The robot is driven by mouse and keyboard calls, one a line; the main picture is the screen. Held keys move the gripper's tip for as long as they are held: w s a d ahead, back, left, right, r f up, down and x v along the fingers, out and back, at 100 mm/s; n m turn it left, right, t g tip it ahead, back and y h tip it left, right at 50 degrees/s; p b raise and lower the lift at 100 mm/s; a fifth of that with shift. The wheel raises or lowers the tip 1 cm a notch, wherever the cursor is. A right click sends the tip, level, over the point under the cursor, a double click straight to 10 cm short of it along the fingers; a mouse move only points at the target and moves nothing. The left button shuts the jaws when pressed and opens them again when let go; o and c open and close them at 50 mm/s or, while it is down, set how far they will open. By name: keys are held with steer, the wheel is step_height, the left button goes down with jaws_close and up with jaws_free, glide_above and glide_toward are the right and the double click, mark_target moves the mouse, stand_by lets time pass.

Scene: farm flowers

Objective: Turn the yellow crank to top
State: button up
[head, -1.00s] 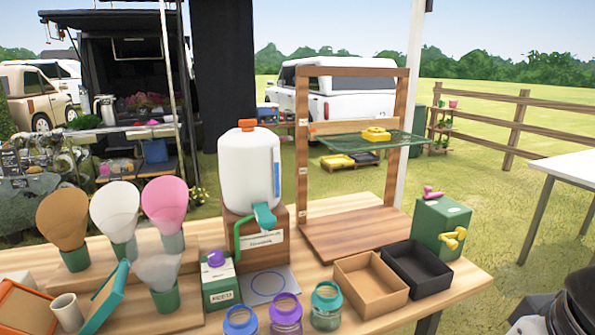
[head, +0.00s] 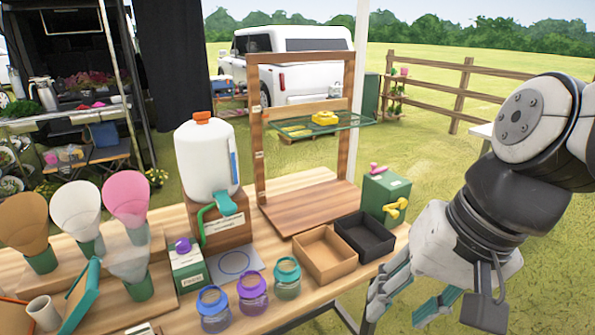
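The yellow crank (head: 396,209) sticks out from the right-hand face of a green box (head: 383,190) at the right end of the wooden table. A pink handle sits on top of that box. The crank's knob end points up and to the right. My gripper (head: 408,312) is at the lower right, below and in front of the crank, beyond the table's edge. Its teal fingers are spread apart and nothing shows between them. It is apart from the crank.
A black tray (head: 364,242) and a brown tray (head: 323,262) stand left of the green box. A wooden frame (head: 259,165) with a mesh shelf rises behind them. Several jars line the front edge. Grass is open to the right.

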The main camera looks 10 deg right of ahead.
steer(key=w+f+m+y+b, duration=0.5)
steer(key=w+f+m+b, duration=0.3)
steer(key=w, duration=0.3)
steer(key=m+t+h+b, duration=0.1)
steer(key=m+t+b, duration=1.4)
steer(key=m+b, duration=0.35)
glide_toward(397, 216)
steer(key=shift+m, duration=0.45)
steer(key=x, duration=1)
steer(key=shift+w+a+p, duration=0.25)
steer(key=shift+w+p, duration=0.1)
jaws_close()
